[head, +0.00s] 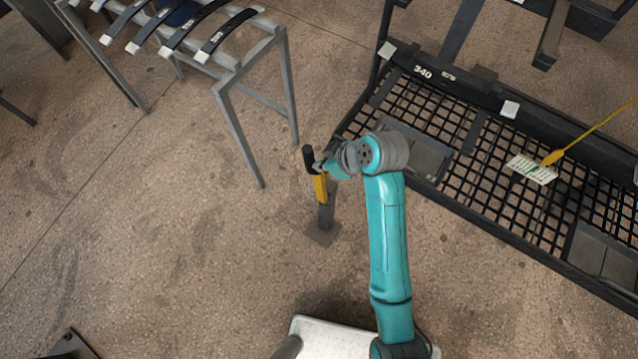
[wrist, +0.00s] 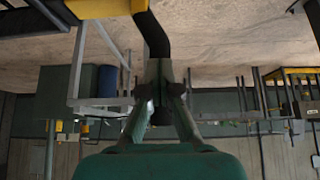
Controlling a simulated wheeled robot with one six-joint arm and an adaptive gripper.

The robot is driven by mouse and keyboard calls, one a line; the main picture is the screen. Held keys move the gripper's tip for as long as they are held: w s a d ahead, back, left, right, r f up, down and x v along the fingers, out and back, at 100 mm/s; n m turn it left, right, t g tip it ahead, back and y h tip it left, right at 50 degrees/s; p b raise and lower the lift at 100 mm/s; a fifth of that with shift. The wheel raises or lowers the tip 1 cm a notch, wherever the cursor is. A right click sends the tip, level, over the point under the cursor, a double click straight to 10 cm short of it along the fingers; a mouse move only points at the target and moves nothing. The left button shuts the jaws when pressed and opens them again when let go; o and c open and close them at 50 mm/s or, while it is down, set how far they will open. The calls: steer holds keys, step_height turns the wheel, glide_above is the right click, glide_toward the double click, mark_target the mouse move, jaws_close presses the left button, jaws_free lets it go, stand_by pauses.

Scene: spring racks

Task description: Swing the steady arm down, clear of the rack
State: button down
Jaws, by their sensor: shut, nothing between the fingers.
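The steady arm appears to be the yellow piece (head: 320,187) with a black end (head: 308,158), standing upright on a short grey post (head: 326,215) beside the rack (head: 450,190). My gripper (head: 319,167) is at the upper part of this piece, just right of the black end, shut and empty. In the wrist view, a yellow part (wrist: 95,8) crosses the top and a black bent part (wrist: 151,35) comes down to my fingers (wrist: 165,75). Whether the fingers touch it I cannot tell.
A grey metal stand (head: 235,85) with several curved dark leaf springs (head: 190,28) is at upper left. The rack has a mesh deck, with a white tag (head: 531,169) and a yellow rod (head: 595,128) at right. The floor left of the post is clear.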

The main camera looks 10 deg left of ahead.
steer(key=shift+w+a, duration=2)
steer(key=shift+a, duration=3.45)
steer(key=shift+w+a, duration=2)
steer(key=shift+a, duration=3.45)
steer(key=s+d, duration=0.2)
steer(key=d, duration=0.3)
steer(key=shift+d, duration=0.4)
